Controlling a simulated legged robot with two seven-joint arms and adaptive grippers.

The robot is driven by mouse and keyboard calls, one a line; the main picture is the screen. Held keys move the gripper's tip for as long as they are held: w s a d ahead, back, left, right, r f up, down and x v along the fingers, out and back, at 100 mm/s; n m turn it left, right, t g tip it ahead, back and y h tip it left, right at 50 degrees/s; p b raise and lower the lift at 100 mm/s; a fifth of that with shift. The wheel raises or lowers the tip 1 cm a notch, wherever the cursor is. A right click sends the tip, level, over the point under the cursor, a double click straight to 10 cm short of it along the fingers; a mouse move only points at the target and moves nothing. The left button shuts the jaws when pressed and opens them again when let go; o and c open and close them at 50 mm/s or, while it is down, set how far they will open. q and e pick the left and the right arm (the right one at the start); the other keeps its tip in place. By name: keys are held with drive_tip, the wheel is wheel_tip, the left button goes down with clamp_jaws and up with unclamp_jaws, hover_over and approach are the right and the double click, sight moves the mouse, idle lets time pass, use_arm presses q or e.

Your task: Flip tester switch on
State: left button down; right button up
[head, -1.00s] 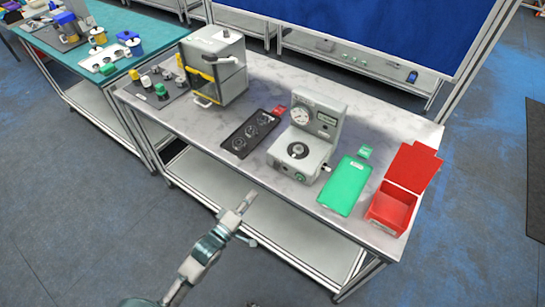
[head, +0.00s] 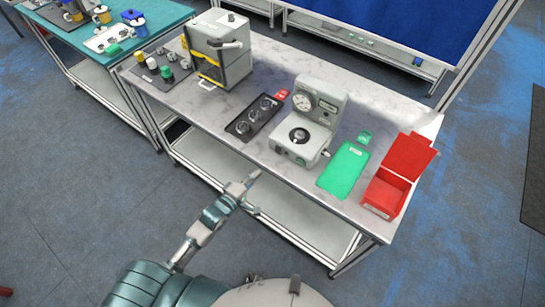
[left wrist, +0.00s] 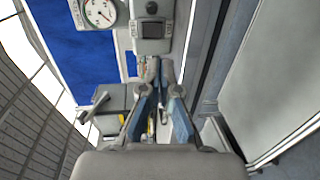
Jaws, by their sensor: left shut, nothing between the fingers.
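The grey tester (head: 312,95) stands on the workbench, with a round gauge (head: 303,101), a dark display, and a base holding a round seat (head: 299,135). A green mark (head: 300,161) is on its front face and a small knob (head: 326,154) on its right side; I cannot tell which part is the switch. My left gripper (head: 252,178) is shut and empty, in front of the bench and lower left of the tester, apart from it. The left wrist view shows its fingers (left wrist: 163,85) together, with the gauge (left wrist: 100,12) above. My right gripper is not in view.
The bench also holds a black tray (head: 254,118) with round parts, a green mat (head: 343,171), an open red bin (head: 385,192) and a grey machine (head: 220,50). A teal table (head: 165,19) stands at the left. Floor in front is clear.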

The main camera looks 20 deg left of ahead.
sight(274, 161)
use_arm(q)
drive_tip(key=x, duration=0.9)
drive_tip(key=shift+w+d, duration=0.25)
drive_tip(key=shift+w, duration=0.05)
drive_tip(key=shift+w+d+f, duration=0.1)
drive_tip(key=shift+w+f, duration=0.05)
drive_tip(key=shift+w, duration=0.3)
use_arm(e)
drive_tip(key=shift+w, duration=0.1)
use_arm(q)
drive_tip(key=shift+f, duration=0.1)
drive_tip(key=shift+w+d+f+t+b, duration=0.2)
drive_tip(key=shift+f+t+b, duration=0.1)
drive_tip(key=shift+b, duration=0.5)
drive_tip(key=shift+s+a+r+p, duration=0.1)
drive_tip(key=shift+r+p, duration=0.2)
drive_tip(key=shift+r, duration=0.05)
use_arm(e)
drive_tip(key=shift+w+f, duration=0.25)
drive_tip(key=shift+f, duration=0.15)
